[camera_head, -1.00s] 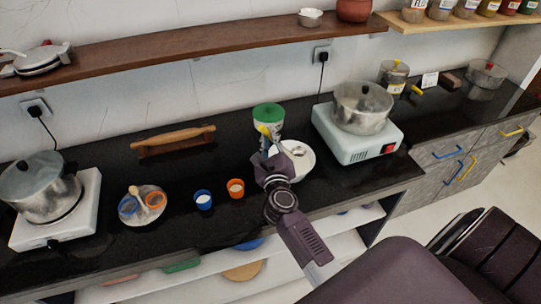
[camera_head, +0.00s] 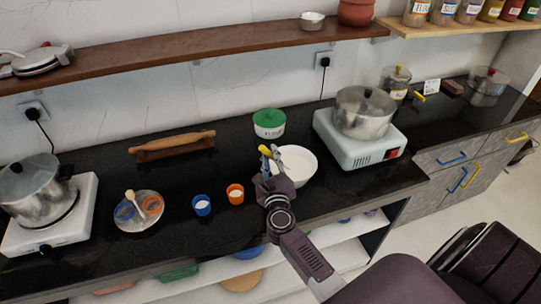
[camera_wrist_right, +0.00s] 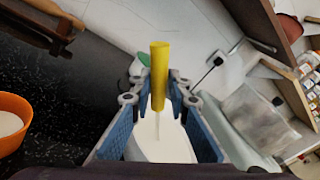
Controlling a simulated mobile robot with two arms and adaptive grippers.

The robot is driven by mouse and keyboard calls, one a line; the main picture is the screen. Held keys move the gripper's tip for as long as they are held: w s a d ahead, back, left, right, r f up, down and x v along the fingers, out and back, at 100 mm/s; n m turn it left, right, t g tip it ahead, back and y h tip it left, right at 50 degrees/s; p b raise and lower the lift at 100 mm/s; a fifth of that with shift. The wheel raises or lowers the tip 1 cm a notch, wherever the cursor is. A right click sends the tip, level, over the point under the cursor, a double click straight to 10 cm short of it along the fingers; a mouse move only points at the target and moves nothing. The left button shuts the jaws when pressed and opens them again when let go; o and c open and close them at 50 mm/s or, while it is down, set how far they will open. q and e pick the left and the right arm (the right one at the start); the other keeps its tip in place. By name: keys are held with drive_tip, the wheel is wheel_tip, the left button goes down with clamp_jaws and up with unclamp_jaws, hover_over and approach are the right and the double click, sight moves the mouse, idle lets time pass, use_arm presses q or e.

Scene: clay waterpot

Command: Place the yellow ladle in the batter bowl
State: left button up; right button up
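The yellow ladle's handle (camera_head: 264,150) stands up beside the batter bowl's left side in the head view. In the right wrist view, the yellow ladle handle (camera_wrist_right: 159,76) rises between the two blue-padded fingers, and its thin metal shaft runs down in front of the white bowl (camera_wrist_right: 166,138). My right gripper (camera_head: 273,162) is closed around the ladle at the left edge of the batter bowl (camera_head: 308,168), which looks white inside. The ladle's scoop end cannot be made out. My left gripper is out of view.
Orange (camera_head: 235,194) and blue (camera_head: 202,205) cups stand to the left. A rolling pin (camera_head: 173,140) lies at the back.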

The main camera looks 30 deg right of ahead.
drive_tip(key=shift+o, duration=1.2)
drive_tip(key=shift+r, duration=0.15)
drive_tip(key=shift+s+a, duration=0.1)
drive_tip(key=shift+s, duration=0.1)
drive_tip(key=b+v, duration=0.1)
drive_tip(key=v, duration=1)
drive_tip(key=shift+s+b, duration=0.3)
